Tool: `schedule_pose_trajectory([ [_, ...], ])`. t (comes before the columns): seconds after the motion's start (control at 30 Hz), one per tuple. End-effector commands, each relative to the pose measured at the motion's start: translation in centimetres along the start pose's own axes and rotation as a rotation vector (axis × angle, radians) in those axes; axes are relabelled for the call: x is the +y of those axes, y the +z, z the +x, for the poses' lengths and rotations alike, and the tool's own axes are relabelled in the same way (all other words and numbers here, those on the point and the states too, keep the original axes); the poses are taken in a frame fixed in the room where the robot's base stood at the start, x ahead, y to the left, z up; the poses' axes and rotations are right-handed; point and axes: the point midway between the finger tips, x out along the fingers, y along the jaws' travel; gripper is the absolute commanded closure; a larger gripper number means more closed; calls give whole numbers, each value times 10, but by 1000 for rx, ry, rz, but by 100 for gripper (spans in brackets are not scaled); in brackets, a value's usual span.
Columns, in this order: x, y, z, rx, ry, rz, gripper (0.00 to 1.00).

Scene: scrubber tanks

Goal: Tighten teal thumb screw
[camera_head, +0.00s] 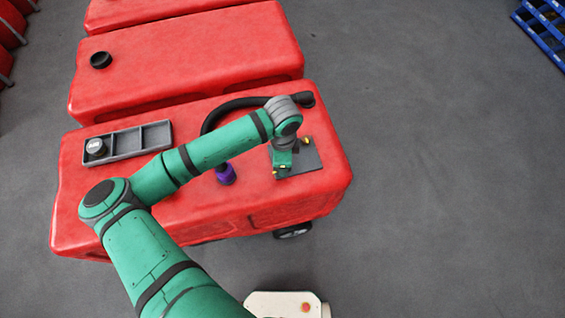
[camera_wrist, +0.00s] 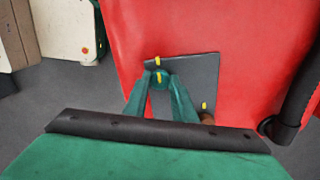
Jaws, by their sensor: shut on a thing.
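The teal thumb screw (camera_wrist: 160,75) shows in the wrist view as a small round teal head with a yellow mark, near the corner of a dark grey plate (camera_wrist: 198,72). My gripper (camera_wrist: 160,83) has its two teal fingers on either side of the screw head and is shut on it. Another yellow mark lies on the plate by the screw. In the head view my gripper (camera_head: 283,172) points down at the left part of the plate (camera_head: 309,161) on the red tank (camera_head: 325,187); the screw is hidden there.
A black hose (camera_head: 238,103) arches behind my arm; its end also shows in the wrist view (camera_wrist: 279,129). A purple fitting (camera_head: 226,174) is left of the plate. A grey tray (camera_head: 125,143) holds a round cap (camera_head: 95,147). Open floor lies right of the tank.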

Motion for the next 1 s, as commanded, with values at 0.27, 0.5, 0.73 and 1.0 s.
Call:
schedule_pose_trajectory([
  [0.27, -1, 0, -2, 1, -3, 11, 99],
  [0.5, -1, 0, -2, 1, -3, 10, 62],
  [0.73, 0, 0, -1, 1, -2, 9, 57],
  [1.0, -1, 0, -16, 1, -4, 9, 57],
])
